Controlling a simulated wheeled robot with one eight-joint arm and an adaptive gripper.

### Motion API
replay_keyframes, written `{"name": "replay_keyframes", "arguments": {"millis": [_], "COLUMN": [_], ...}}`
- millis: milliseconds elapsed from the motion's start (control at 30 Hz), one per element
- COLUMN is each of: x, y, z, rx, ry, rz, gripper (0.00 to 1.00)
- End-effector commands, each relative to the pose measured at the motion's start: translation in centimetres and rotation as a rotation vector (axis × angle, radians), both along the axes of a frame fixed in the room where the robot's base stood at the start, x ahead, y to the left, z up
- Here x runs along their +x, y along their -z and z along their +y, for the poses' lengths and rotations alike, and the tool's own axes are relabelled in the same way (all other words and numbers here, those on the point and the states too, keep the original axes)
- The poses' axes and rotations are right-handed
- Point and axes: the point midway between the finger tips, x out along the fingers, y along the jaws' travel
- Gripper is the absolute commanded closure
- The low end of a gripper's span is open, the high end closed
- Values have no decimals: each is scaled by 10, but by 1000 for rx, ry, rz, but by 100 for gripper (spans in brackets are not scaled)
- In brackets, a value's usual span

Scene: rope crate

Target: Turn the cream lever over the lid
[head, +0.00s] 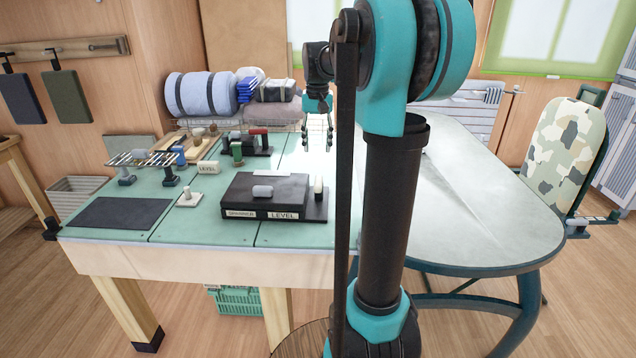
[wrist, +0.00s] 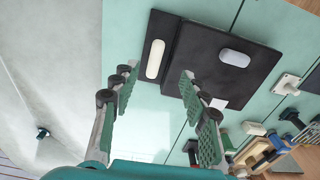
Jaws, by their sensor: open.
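A low black box with a flat black lid (head: 265,190) sits on the green bench. It also shows in the wrist view (wrist: 206,48). A grey rounded knob (head: 262,191) is on the lid, also visible in the wrist view (wrist: 234,58). The cream lever (head: 318,187) is on the black base right of the lid. In the wrist view the lever (wrist: 155,59) runs alongside the lid's left edge, not across it. My gripper (head: 318,142) is open and empty above the bench, behind the lever. In the wrist view its fingertips (wrist: 158,84) are spread, with the lever beyond the gap.
A white knob on a square plate (head: 189,198) stands left of the box. Several small blocks and a rack (head: 142,158) lie farther left. Rolled bundles (head: 202,93) stand at the back. The pale table (head: 470,200) at right is clear.

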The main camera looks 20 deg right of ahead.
Motion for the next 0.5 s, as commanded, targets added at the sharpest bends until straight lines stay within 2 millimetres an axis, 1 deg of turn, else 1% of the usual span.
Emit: {"name": "replay_keyframes", "arguments": {"millis": [33,100,167,233,367,500], "x": [9,15,18,19,19,19], "y": [-10,-20,-24,-23,-11,14], "z": [-3,-6,-7,-8,-8,-8], "rx": [1,3,4,4,4,4], "ry": [12,25,32,35,35,35], "rz": [13,29,35,39,40,39], "gripper": [55,55,55,55,55,55]}}
